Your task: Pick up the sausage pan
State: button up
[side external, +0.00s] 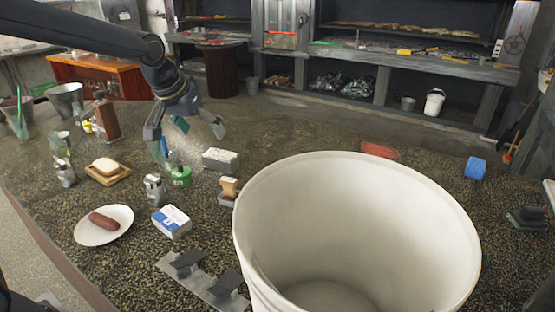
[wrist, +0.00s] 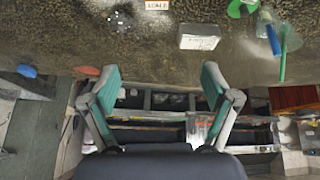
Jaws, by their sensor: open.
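A brown sausage (side external: 103,221) lies on a round white dish (side external: 92,238) at the left front of the counter in the side view. The dish looks like a shallow plate or pan; I see no handle on it. My gripper (side external: 186,130) is open and empty, up and to the right of the dish, above the counter's far part. Its two teal fingers also show spread apart in the wrist view (wrist: 160,85), with nothing between them. The sausage and its dish are not in the wrist view.
A large white bucket (side external: 455,225) fills the right front. Near the dish stand a blue-and-white box (side external: 171,222), a metal lighter-like item (side external: 155,190), a green can (side external: 181,177) and bread on a board (side external: 107,168). Counter right of the dish is partly clear.

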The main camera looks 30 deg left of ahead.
aim_at(231, 189)
jog(key=shift+g, duration=0.8)
jog(key=x, duration=1.1)
jog(key=d+x, duration=0.1)
jog(key=x, duration=0.5)
jog(key=shift+s+d+f, duration=0.1)
jog(key=shift+s+f, duration=0.15)
jog(key=shift+f, duration=0.25)
jog(key=x, duration=0.5)
jog(key=shift+f, duration=0.4)
jog(key=c, duration=1.4)
jog(key=shift+r, duration=0.1)
